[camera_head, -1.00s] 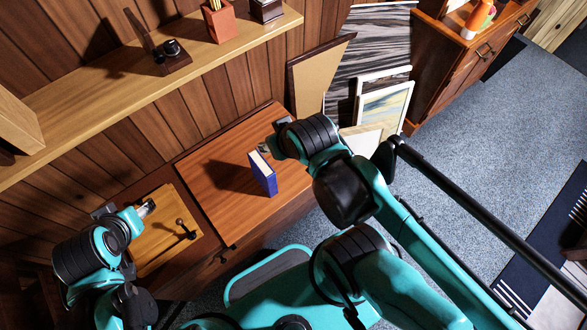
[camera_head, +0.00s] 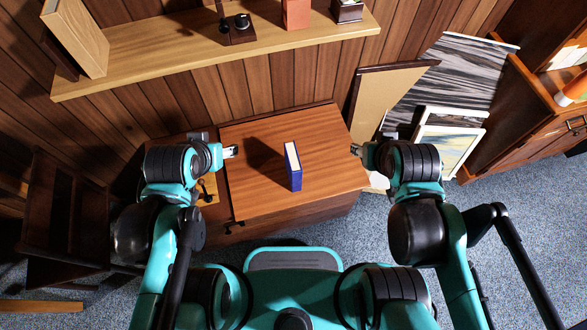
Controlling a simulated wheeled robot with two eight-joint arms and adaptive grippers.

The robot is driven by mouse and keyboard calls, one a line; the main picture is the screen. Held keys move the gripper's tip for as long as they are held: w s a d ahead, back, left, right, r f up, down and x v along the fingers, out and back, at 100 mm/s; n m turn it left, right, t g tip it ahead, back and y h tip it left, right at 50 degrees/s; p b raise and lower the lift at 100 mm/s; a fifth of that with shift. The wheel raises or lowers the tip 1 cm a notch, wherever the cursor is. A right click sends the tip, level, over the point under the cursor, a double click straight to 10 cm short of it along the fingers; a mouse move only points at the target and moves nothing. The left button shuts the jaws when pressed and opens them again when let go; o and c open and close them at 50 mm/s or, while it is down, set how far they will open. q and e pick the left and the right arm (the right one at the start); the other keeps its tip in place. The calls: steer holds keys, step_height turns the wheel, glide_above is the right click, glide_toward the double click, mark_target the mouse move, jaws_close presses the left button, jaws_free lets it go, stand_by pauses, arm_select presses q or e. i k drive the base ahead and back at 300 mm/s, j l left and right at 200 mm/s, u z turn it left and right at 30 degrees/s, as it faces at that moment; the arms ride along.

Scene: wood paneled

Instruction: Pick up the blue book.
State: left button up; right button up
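The blue book (camera_head: 295,171) stands upright on the brown wooden desk top (camera_head: 318,132), near its middle, with its pale page edge facing up. My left gripper (camera_head: 233,151) is at the left edge of the desk top, apart from the book. My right gripper (camera_head: 355,150) is at the right edge, also apart from the book. Both point inward. Both grippers are small in view, and I cannot tell whether their fingers are open or shut. Nothing is seen held in either one.
A wall shelf (camera_head: 200,59) with a dark pen stand (camera_head: 236,28) and an orange-brown holder (camera_head: 296,13) runs above the desk. Framed pictures (camera_head: 448,142) lean at the right. A dark wooden chair (camera_head: 65,215) is at the left. The desk top around the book is clear.

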mark_target(294, 167)
steer(key=l+u, duration=0.15)
steer(key=l, duration=0.3)
steer(key=k+l+u, duration=0.15)
steer(key=l, duration=0.25)
steer(key=l+u, duration=0.1)
steer(key=l, duration=0.35)
steer(key=k+l+u, duration=0.15)
steer(key=l, duration=0.25)
